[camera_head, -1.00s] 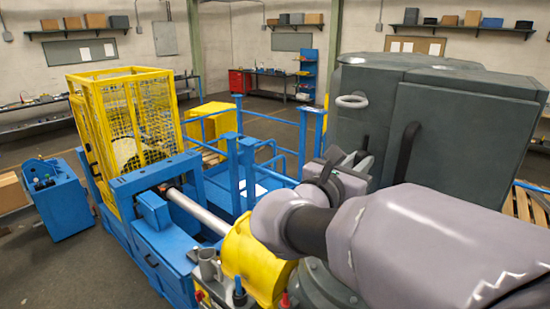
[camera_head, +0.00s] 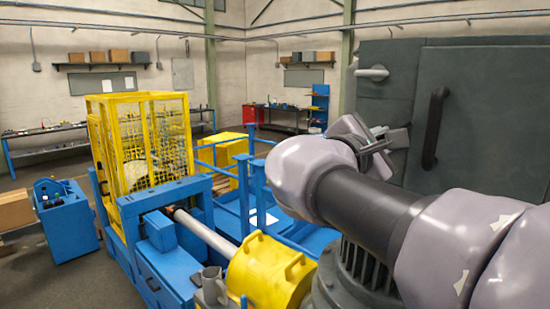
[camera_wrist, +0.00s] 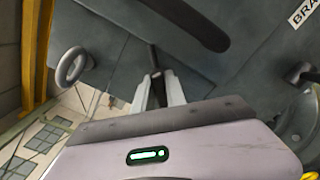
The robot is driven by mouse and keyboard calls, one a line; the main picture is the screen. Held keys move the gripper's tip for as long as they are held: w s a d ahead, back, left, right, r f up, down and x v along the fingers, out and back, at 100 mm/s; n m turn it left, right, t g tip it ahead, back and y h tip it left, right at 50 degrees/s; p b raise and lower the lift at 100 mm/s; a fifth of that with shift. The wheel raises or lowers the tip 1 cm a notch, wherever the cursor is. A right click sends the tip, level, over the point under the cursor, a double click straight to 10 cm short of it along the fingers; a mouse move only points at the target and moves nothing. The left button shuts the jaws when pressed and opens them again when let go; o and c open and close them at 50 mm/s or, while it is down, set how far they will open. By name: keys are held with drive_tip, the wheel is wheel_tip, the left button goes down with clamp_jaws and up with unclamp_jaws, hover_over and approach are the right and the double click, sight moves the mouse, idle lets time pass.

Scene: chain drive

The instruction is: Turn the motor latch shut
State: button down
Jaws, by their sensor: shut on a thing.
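The motor latch is a short dark lever (camera_wrist: 153,57) on the front of a large grey housing (camera_wrist: 105,40) in the wrist view. My gripper (camera_wrist: 155,84) is shut on the lever, its pale fingers close around the lower end. The lever stands almost upright in that picture, leaning slightly left at the top. In the head view my gripper (camera_head: 392,139) is against the front of the grey housing (camera_head: 480,75). The latch is largely hidden there by my gripper and wrist.
A dark bar handle (camera_head: 435,128) is on the housing door. Below stand a yellow cylindrical guard (camera_head: 265,272), a shaft (camera_head: 200,230), blue rails (camera_head: 245,185) and a yellow mesh cage (camera_head: 140,140).

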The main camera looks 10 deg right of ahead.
drive_tip(key=m+b, duration=0.4)
drive_tip(key=b, duration=0.1)
drive_tip(key=shift+f, duration=0.4)
drive_tip(key=m+b, duration=0.4)
drive_tip(key=shift+r, duration=0.1)
drive_tip(key=shift+r+m, duration=0.1)
drive_tip(key=shift+m, duration=0.3)
drive_tip(key=c, duration=1.4)
unclamp_jaws()
drive_tip(key=shift+o, duration=0.2)
